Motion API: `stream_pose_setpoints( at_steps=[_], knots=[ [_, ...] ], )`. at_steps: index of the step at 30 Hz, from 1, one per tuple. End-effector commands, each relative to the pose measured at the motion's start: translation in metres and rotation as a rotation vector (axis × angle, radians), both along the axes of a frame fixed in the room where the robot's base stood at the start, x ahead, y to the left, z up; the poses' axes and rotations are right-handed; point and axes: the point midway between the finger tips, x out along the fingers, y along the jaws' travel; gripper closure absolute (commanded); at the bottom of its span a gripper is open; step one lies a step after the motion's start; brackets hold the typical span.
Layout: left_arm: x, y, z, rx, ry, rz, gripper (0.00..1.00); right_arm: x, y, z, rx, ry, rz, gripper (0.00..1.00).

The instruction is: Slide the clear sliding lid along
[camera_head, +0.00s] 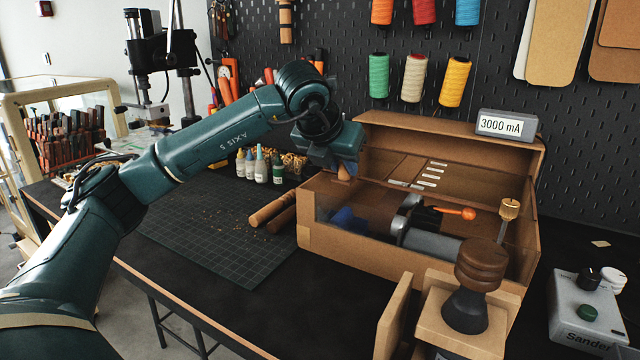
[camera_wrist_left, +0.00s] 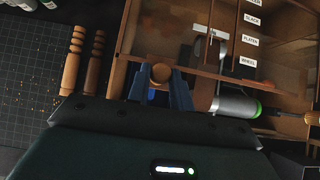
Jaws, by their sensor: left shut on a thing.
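The brown wooden box (camera_head: 345,251) stands on the bench with its top flap raised at the back. The clear sliding lid (camera_head: 374,207) is hard to make out; its edges are not plain, and a blue patch shows in or through the clear part. A small wooden knob (camera_head: 344,173) is at the box's left end. My left gripper (camera_head: 343,164) points down onto this knob. In the left wrist view the knob (camera_wrist_left: 161,72) sits between the two blue fingers (camera_wrist_left: 160,84), which are shut on it. My right gripper is in neither view.
Inside the box are labelled compartments and a grey cylindrical tool (camera_head: 432,243). Two wooden handles (camera_head: 272,208) lie on the cutting mat (camera_head: 200,235) left of the box. A wooden stand with a dark knob (camera_head: 480,270) is close in front. A meter (camera_head: 507,125) tops the flap.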

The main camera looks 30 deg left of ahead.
Motion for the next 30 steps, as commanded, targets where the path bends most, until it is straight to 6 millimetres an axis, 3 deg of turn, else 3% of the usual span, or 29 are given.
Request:
stream_pose_setpoints(
  at_steps=[30],
  knots=[
    [-0.071, -0.004, -0.001, 0.001, -0.001, -0.002, 0.98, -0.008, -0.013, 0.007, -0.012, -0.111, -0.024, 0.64]
  ],
)
